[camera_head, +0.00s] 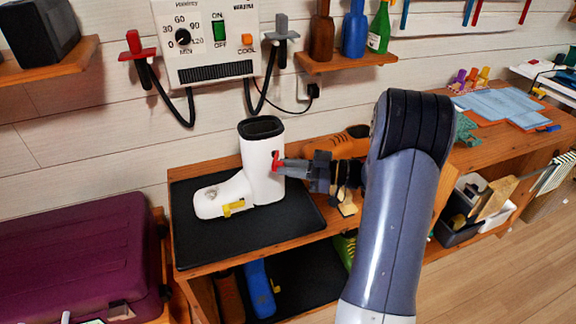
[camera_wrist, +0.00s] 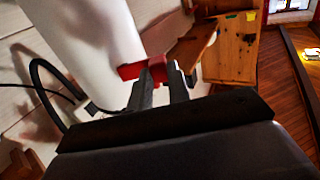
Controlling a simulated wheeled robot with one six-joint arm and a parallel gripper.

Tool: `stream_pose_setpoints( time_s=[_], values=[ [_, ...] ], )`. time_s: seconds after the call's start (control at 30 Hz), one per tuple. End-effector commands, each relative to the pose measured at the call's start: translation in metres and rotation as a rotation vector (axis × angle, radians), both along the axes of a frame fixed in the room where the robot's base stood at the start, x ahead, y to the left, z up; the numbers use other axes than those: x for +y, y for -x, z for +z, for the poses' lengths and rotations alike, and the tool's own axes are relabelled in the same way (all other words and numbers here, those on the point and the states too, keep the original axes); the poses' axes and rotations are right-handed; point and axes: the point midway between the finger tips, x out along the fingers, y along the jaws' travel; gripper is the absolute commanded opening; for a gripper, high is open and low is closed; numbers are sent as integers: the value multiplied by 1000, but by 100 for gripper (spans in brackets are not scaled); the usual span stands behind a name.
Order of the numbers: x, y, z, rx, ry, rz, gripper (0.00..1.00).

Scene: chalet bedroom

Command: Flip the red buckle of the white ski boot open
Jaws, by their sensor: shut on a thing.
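The white ski boot (camera_head: 262,176) stands upright on a black mat (camera_head: 290,222), its toe pointing left. Its red buckle (camera_head: 277,162) is on the right part of the upper shaft. A yellow buckle (camera_head: 234,207) sits low on the foot. My gripper (camera_head: 284,164) reaches in from the right, with its fingertips at the red buckle. In the wrist view the two fingers (camera_wrist: 160,82) are closed on the red buckle (camera_wrist: 143,69), next to the white shaft (camera_wrist: 85,45). The fingers hide part of the buckle, and its exact angle is hard to tell.
An orange shoe-like item (camera_head: 335,142) stands behind my gripper on the wooden bench. A control box (camera_head: 208,45) with hanging cables is on the wall above. A purple case (camera_head: 75,255) is at left. Bins (camera_head: 465,210) stand under the right bench.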

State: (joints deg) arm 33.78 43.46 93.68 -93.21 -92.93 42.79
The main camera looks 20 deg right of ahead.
Motion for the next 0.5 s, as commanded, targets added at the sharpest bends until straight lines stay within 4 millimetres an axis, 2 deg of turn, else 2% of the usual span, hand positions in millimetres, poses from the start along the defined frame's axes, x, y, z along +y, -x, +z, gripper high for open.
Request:
stream_pose_setpoints(
  time_s=[0.37, 0.4, 0.5],
  values=[
    [0, 0, 1, -1, 0, 7, 0],
    [0, 0, 1, -1, 0, 7, 19],
    [0, 0, 1, -1, 0, 6, 27]
  ],
)
